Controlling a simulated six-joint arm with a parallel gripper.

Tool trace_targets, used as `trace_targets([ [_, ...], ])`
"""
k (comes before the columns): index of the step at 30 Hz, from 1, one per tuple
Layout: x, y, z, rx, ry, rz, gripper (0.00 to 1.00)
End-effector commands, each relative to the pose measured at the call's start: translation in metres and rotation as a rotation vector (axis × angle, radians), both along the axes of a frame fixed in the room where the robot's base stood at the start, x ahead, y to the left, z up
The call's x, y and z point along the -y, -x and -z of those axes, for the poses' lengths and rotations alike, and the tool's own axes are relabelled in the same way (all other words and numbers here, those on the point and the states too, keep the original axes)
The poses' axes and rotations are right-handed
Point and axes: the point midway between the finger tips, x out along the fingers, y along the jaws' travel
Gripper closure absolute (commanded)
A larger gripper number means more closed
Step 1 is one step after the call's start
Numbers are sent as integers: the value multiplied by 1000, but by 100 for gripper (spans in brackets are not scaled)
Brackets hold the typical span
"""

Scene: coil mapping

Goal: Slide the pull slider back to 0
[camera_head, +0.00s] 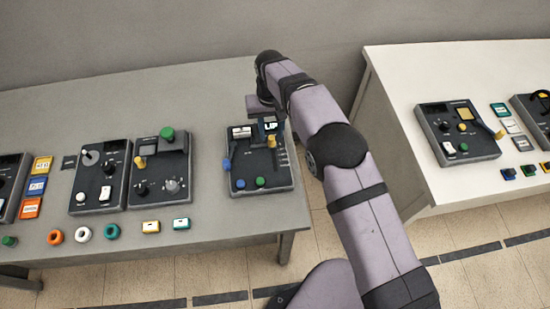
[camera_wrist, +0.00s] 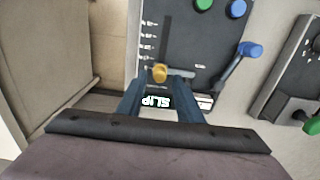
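The control panel (camera_head: 240,183) with the slider stands near the right end of the grey table. The slider's yellow knob (camera_wrist: 160,72) sits at one end of a dark straight slot (camera_wrist: 167,38) with white scale marks beside it; the numbers are too small to read. The knob also shows in the head view (camera_head: 271,141). My gripper (camera_wrist: 158,85) is open, with its two blue fingers apart. The knob lies just beyond the fingertips, roughly centred between them; I cannot tell whether they touch it. A "SLIP" label (camera_wrist: 155,102) shows between the fingers.
The same panel has a blue lever (camera_wrist: 235,68) and green (camera_wrist: 203,4) and blue (camera_wrist: 235,8) buttons. Another panel (camera_head: 160,171) stands left of it. A white table (camera_head: 400,150) with more panels stands at the right, across a gap.

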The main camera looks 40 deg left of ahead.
Motion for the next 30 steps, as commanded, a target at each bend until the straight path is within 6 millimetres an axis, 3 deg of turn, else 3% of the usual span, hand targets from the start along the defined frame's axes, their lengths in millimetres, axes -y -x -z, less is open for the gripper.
trace_targets([
  [18, 0, 0, -46, 1, -1, 0, 67],
  [30, 0, 0, -48, 0, 0, 0, 67],
])
